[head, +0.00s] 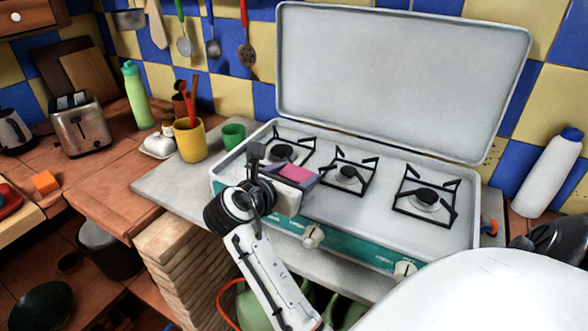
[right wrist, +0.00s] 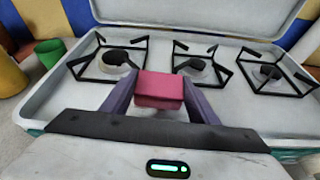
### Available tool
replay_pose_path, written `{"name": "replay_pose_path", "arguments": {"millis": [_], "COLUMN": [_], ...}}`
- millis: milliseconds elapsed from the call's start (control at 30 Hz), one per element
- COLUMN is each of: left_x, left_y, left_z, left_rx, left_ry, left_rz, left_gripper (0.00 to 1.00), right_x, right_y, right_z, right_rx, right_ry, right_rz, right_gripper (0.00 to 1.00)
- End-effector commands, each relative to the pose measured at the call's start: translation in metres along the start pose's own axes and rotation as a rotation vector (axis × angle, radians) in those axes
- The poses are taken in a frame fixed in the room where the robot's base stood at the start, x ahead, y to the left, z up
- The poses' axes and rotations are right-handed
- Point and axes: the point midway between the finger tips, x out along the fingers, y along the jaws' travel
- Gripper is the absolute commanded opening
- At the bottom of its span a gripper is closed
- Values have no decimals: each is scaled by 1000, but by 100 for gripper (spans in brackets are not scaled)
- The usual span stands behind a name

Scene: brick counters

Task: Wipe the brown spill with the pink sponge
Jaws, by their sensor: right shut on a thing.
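The pink sponge (head: 299,174) is held in my right gripper (head: 292,184) above the left part of the white gas stove (head: 385,215). In the right wrist view the sponge (right wrist: 159,88) sits between the two purple fingers of the right gripper (right wrist: 160,97), which are shut on it. The left and middle burners lie just beyond it. I cannot make out a brown spill in either view; part of the stove top is hidden behind my right gripper and the sponge. My left gripper is not in view.
The stove's lid (head: 400,75) stands open at the back. A green cup (head: 233,136) and a yellow utensil cup (head: 190,141) stand left of the stove. A white bottle (head: 549,175) stands at the right. Raised black pan supports (head: 425,196) stick up from the stove top.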

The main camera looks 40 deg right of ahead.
Motion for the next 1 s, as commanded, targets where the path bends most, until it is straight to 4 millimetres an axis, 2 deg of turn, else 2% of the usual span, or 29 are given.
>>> {"name": "replay_pose_path", "arguments": {"millis": [33, 1000], "left_x": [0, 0], "left_y": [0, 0], "left_z": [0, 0], "left_rx": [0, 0], "left_ry": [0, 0], "left_rz": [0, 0], "left_gripper": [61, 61], "right_x": [6, 7], "right_y": [-21, 15], "right_z": [-29, -35], "right_rx": [-72, -73], "right_ry": [14, 22], "right_rz": [-25, -25], "right_gripper": [33, 33]}}
